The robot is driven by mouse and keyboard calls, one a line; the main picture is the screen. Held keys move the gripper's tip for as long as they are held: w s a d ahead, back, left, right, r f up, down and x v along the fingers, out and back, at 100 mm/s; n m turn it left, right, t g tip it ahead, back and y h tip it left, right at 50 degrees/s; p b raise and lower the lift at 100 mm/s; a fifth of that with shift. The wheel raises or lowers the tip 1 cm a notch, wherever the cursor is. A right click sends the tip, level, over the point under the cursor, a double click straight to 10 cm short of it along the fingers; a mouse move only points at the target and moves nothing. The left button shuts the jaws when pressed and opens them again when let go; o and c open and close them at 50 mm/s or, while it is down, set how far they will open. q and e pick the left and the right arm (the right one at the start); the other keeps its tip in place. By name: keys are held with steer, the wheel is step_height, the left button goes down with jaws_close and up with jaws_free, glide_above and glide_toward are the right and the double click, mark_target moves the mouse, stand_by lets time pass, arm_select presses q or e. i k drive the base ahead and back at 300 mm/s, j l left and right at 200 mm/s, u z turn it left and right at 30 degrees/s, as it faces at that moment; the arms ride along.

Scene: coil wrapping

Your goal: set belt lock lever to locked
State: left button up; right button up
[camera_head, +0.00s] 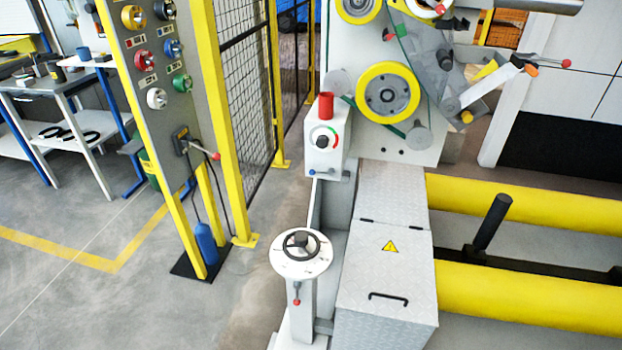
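Neither of my grippers is in view. I cannot tell for sure which handle is the belt lock lever. A thin lever (548,62) with a red ball end sticks out to the right beside the wrapping machine (338,60). Another red-ball lever (206,151) sticks out from a small box on the grey control panel (140,70). A small lever (321,171) with a blue part sits low on the white control box (322,150), below a dial. A further red-ball handle (297,293) hangs under the handwheel (301,243). Nothing touches these levers.
A yellow-rimmed wheel (388,91) is on the machine face. A metal cover (385,285) with a handle and warning sign stands in front. Yellow rollers (530,297) lie to the right. A yellow-post mesh fence (245,90) stands behind the panel. Grey floor (70,285) at left is clear.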

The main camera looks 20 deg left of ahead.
mark_target(332, 171)
steer(key=j+z, duration=0.15)
steer(key=z, duration=1.25)
steer(key=j, duration=0.6)
steer(key=k+j+z, duration=0.1)
steer(key=j, duration=0.5)
steer(key=k+j, duration=0.15)
steer(key=j, duration=0.4)
steer(key=k+j+z, duration=0.1)
steer(key=j, duration=0.5)
